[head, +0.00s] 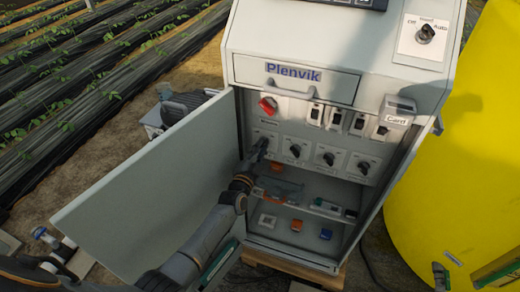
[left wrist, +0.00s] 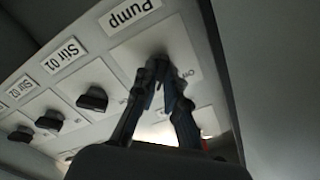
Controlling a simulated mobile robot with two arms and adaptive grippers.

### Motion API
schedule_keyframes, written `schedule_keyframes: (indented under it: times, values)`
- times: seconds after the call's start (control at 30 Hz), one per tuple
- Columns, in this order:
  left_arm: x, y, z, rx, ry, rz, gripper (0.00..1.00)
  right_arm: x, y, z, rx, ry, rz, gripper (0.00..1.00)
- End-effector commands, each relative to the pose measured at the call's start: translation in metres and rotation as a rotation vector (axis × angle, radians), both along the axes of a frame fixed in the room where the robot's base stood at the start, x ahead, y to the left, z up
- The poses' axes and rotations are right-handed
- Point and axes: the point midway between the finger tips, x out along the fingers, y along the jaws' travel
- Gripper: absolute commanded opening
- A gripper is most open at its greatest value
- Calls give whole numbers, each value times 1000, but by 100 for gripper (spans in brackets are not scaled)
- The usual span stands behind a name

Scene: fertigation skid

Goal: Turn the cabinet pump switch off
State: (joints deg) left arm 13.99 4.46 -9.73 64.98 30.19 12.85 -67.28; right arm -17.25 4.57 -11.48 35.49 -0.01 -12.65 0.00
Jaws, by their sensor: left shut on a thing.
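The open cabinet (head: 352,90) stands in the middle of the head view, with a row of dark rotary switches inside. My left gripper (head: 260,146) reaches in at the left end of this row and covers the switch there. My left gripper (left wrist: 160,88) is shut on the pump switch on this plate. The fingers hide most of the knob, so its position cannot be read.
The cabinet door (head: 150,190) hangs open on the left, beside my left arm. More switches (head: 294,151) sit right of the gripper, labelled Stir in the wrist view. A red switch (head: 268,105) is just above. A yellow tank (head: 460,150) stands close on the right.

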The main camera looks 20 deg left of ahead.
Motion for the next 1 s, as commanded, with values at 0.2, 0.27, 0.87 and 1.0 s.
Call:
schedule_keyframes:
  times: [0.2,0.27,0.87,1.0]
  values:
    - [0,0,-1,-78,4,0,0,0,0,-1,0,0,0,40]
    - [0,0,-1,-115,5,0,0,0,0,-2,0,0,0,40]
    - [0,-1,-2,-660,24,0,0,1,0,-10,-1,-2,0,40]
    - [0,-1,-2,-791,28,0,0,1,0,-12,-1,-2,0,40]
